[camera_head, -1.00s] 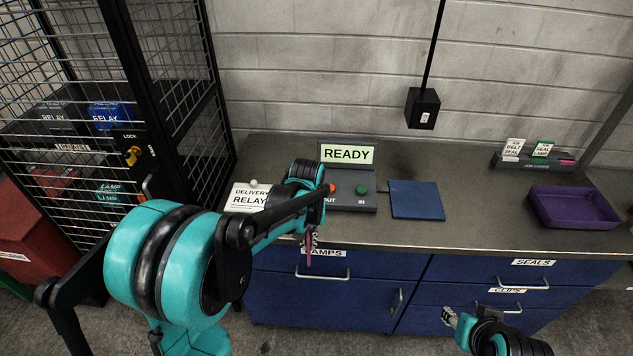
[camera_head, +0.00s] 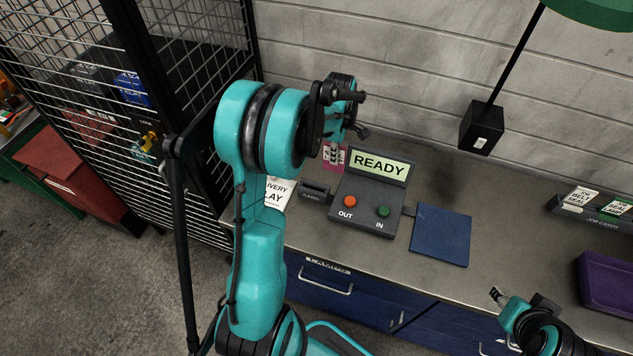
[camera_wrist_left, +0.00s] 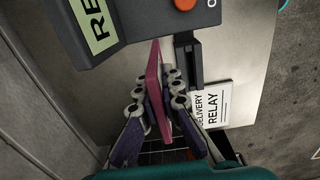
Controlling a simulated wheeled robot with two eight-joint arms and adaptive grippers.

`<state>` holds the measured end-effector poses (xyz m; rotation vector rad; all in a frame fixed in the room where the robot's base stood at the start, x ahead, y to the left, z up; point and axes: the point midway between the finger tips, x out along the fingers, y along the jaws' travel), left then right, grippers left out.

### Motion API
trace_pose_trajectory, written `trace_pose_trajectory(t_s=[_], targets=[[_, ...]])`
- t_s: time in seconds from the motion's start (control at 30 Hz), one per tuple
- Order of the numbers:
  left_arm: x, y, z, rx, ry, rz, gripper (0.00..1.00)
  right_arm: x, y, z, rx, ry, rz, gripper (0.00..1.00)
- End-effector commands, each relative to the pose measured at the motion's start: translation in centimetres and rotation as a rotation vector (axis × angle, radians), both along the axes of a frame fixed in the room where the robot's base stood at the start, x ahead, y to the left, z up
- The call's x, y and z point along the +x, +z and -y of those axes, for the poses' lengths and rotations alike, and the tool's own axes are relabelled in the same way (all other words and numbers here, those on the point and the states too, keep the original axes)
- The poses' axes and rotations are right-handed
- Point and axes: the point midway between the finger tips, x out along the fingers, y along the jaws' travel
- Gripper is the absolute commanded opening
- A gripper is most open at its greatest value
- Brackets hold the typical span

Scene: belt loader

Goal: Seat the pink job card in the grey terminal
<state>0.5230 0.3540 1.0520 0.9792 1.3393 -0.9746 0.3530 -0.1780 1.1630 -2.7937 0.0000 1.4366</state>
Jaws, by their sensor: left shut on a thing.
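My left gripper (camera_head: 335,146) is shut on the pink job card (camera_head: 331,163), behind and above the block. In the left wrist view, the fingers (camera_wrist_left: 156,98) pinch the card (camera_wrist_left: 154,80) on edge, beside the terminal and apart from the slot as far as I can tell. My right gripper (camera_head: 497,295) hangs near the bench front; its jaws are too small to judge.
A white DELIVERY RELAY card (camera_head: 276,193) lies left of the block, partly hidden by my arm. A blue pad (camera_head: 440,235) lies right of the terminal. A job card rack (camera_head: 590,216) and purple tray (camera_head: 607,284) are at right. A mesh cage (camera_head: 190,60) stands at left.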

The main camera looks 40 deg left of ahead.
Motion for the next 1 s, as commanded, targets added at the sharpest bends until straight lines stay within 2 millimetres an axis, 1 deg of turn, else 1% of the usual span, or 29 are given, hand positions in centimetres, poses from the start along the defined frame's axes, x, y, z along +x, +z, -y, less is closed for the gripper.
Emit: trace_pose_trajectory(t_s=[0.03,0.1,0.2,0.33,0.47,0.53,0.7,0.73,0.8,1.0], targets=[[-1.3,-1.2,-0.7,0.0,0.004,0.0,0.0,0.0,-0.9,0.0,0.0,0.0,0.0,0.4],[-2.8,-2.2,-1.4,0.0,0.002,0.0,0.0,0.0,-1.5,0.0,0.0,0.0,0.0,0.4],[-4.6,-3.4,-2.3,0.0,0.001,0.0,0.0,0.0,-2.1,0.0,0.0,0.0,0.0,0.4],[-6.0,-4.2,-3.0,0.0,-0.001,0.0,0.0,0.0,-2.6,0.0,0.0,0.0,0.0,0.4],[-6.5,-4.7,-3.2,0.0,-0.003,0.0,0.0,0.0,-2.8,0.0,0.0,0.0,0.0,0.4],[-6.5,-5.3,-3.2,0.0,-0.003,0.0,0.0,0.0,-3.3,0.0,0.0,0.0,0.0,0.4],[-6.5,-8.2,-3.2,0.0,-0.004,0.0,0.0,0.0,-5.2,0.0,0.0,0.0,0.0,0.4],[-6.5,-8.5,-3.2,0.0,-0.004,0.0,0.0,0.0,-5.4,0.0,0.0,0.0,0.0,0.4],[-6.5,-8.6,-3.2,0.0,-0.004,0.0,0.0,0.0,-5.5,0.0,0.0,0.0,0.0,0.4],[-6.5,-8.4,-3.2,0.0,-0.004,0.0,0.0,0.0,-5.2,0.0,0.0,0.0,0.0,0.4]])
